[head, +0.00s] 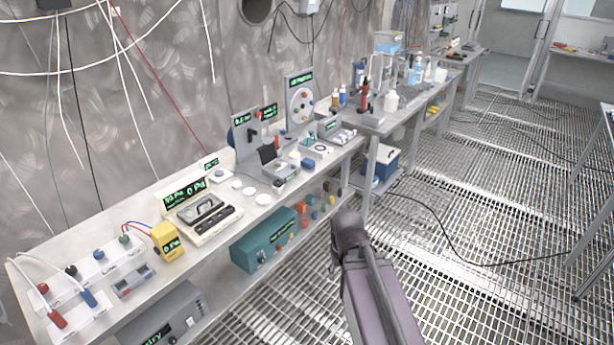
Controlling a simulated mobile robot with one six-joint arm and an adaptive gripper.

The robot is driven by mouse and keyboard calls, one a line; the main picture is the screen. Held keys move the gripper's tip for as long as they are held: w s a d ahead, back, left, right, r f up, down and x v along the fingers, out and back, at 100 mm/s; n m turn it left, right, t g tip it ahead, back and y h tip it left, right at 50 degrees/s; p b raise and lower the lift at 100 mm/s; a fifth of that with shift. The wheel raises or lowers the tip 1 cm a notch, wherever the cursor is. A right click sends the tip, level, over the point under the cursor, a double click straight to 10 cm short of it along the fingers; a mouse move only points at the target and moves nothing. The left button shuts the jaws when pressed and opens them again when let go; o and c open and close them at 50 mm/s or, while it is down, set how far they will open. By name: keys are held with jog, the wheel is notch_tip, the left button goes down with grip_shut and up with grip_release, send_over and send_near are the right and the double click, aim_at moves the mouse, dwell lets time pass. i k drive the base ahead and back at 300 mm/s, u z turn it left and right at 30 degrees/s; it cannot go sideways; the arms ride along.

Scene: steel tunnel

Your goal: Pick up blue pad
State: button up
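A small flat-looking blue block (308,163) lies on the steel bench (225,222), right of a small grey device with an open dark lid (280,165). It is the nearest match to a blue pad, but it is too small to be sure. Nothing covers it from this view. Part of my arm (378,295) rises at the lower middle, over the grated floor and right of the bench. My gripper is not in view, so its place relative to the blue block does not show.
White discs (263,198) and a scale-like device (203,212) stand left of the block. Upright panels with a dial (300,100) stand behind it. A teal box (263,240) is on the lower shelf. Cables hang along the wall. The grated floor (480,220) at right is mostly free.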

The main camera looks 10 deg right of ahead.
aim_at(307, 163)
jog(key=k, duration=0.6)
jog(key=z, duration=0.5)
jog(key=i, duration=1.7)
jog(key=u, duration=0.6)
jog(key=i, duration=0.35)
jog(key=u, duration=0.15)
